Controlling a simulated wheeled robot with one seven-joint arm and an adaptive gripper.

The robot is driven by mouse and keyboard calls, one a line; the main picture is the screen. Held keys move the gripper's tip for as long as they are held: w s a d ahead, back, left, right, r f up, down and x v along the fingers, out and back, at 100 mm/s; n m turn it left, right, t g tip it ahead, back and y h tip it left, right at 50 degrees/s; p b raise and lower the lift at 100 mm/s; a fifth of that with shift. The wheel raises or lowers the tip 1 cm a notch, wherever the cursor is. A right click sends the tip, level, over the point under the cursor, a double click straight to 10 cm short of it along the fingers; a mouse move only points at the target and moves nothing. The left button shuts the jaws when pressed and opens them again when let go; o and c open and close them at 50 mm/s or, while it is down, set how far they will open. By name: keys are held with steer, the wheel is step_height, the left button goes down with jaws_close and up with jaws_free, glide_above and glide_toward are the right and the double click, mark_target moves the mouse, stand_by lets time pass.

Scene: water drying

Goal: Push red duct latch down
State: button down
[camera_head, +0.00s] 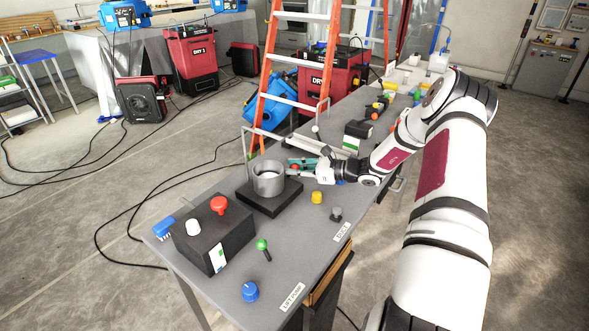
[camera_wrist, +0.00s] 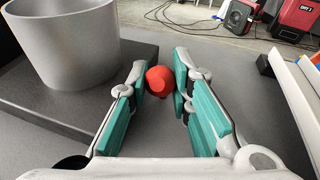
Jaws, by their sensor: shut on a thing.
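The red duct latch (camera_wrist: 160,81) is a rounded red knob in the upper middle of the wrist view, beside the grey duct cylinder (camera_wrist: 66,45). My gripper (camera_wrist: 163,77) has its teal-padded fingers on either side of the latch and is shut on it at the fingertips. In the head view, my gripper (camera_head: 300,166) is low, just right of the grey cylinder (camera_head: 268,180), and mostly hides the latch there. The cylinder stands upright on a black base (camera_head: 270,198). The latch's lower mount is hidden.
The grey table (camera_head: 225,290) holds a black box (camera_head: 212,238) with a red button (camera_head: 218,205), a green-topped stick (camera_head: 262,246), a blue knob (camera_head: 250,291) and a yellow knob (camera_head: 317,197). An orange ladder (camera_head: 290,80) stands behind. The table's front right surface has clear patches.

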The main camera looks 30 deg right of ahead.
steer(key=c, duration=1.4)
jaws_free()
steer(key=v, duration=1.2)
steer(key=shift+d, duration=0.1)
